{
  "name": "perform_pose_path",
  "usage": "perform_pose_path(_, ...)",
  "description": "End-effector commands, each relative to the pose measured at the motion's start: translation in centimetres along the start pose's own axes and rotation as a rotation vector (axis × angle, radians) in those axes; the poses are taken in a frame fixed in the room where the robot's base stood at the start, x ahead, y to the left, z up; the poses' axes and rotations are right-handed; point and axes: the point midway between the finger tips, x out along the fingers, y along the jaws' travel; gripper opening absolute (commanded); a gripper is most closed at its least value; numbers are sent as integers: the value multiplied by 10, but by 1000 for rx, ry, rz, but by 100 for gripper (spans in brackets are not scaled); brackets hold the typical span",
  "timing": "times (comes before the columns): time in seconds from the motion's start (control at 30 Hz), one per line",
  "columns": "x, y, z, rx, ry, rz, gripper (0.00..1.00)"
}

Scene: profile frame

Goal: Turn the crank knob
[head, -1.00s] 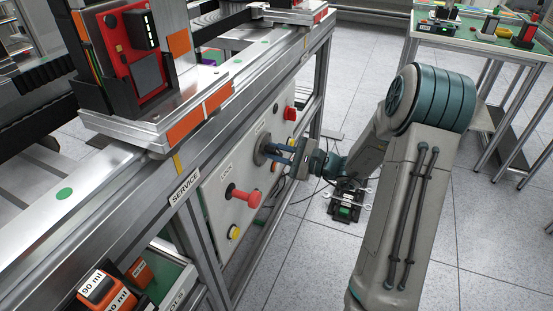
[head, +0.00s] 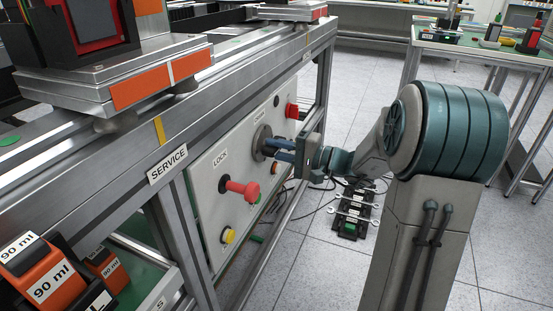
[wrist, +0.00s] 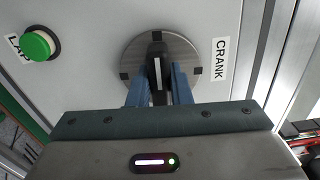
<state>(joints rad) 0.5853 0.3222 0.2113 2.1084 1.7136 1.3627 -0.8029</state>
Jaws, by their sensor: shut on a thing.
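The crank is a round grey dial (wrist: 188,52) with dark marks and a black knob (wrist: 157,58) across its middle. It is mounted on the light grey service panel, with a CRANK label (wrist: 220,60) at its right in the wrist view. My gripper (wrist: 158,85) has its two blue fingers shut on the black knob, one on each side. In the head view the dial (head: 260,141) shows on the panel, and my gripper (head: 274,147) reaches it from the right. The fingers hide part of the knob there.
A red LOCK knob (head: 243,190) sticks out left of the crank. A yellow button (head: 228,236) is below it and a red button (head: 291,111) is to the right. A green button (wrist: 40,45) sits beside the dial. Open floor (head: 310,250) lies in front of the panel.

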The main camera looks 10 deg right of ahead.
Motion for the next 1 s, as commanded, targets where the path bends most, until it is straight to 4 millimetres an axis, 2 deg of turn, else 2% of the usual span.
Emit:
perform_pose_path(0.23,0,2,-1,-64,2,1,0)
perform_pose_path(0.7,0,0,-1,-75,2,1,0)
perform_pose_path(0.73,0,0,-1,-75,3,1,24)
perform_pose_path(0.8,0,0,-1,-75,2,1,40)
perform_pose_path(1.0,0,1,0,-74,1,0,40)
